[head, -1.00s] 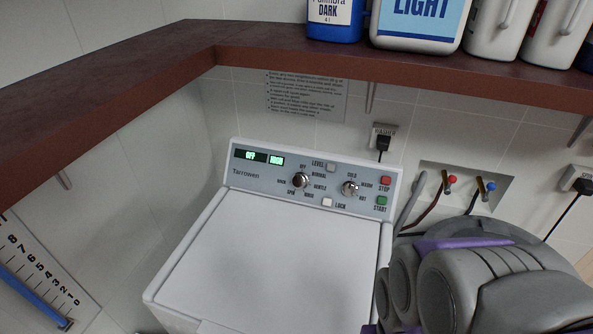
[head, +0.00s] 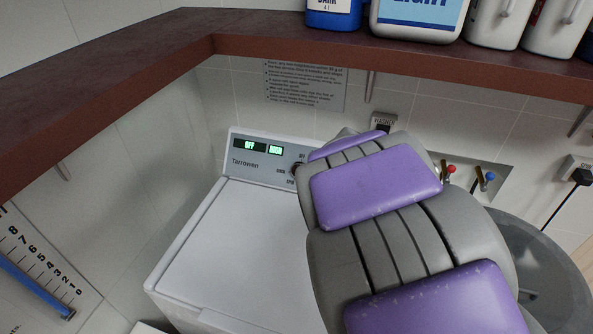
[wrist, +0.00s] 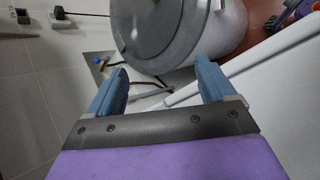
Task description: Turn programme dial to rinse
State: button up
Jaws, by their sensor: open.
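The white washer (head: 235,240) stands in the corner, its lid shut. Its control panel (head: 250,160) carries green lit displays, the left one reading OFF. The programme dial (head: 296,170) shows only at its left edge in the head view; my purple and grey arm hides the rest of it and the right half of the panel. My gripper shows in the wrist view with its two blue fingers (wrist: 162,85) apart and nothing between them. The dial is not in the wrist view, so I cannot tell the gripper's exact distance from it.
A dark red shelf (head: 110,62) with detergent bottles (head: 418,18) runs above the washer. Red and blue taps (head: 470,174) are on the wall at right. A grey round-lidded bin (head: 545,265) stands right of the washer; its lid (wrist: 160,35) fills the wrist view's top.

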jog(key=w+a+f+n+t+h, duration=0.1)
jog(key=w+a+n+t, duration=0.3)
jog(key=w, duration=0.6)
jog(key=w+a+f+n+t+h, duration=0.1)
jog(key=w+a+f+n+t, duration=0.1)
jog(key=w+a+n, duration=0.6)
jog(key=w+a+f+n+t+y, duration=0.2)
jog(key=w+a+f+n+t, duration=0.25)
jog(key=w+a, duration=0.35)
jog(key=n+y+b, duration=0.1)
jog(key=n+y, duration=0.2)
jog(key=n, duration=0.3)
send_near(296, 172)
jog(key=shift+t, duration=0.45)
jog(key=x, duration=1)
jog(key=shift+s+d+f, duration=0.1)
jog(key=shift+d, duration=0.05)
jog(key=c, duration=1)
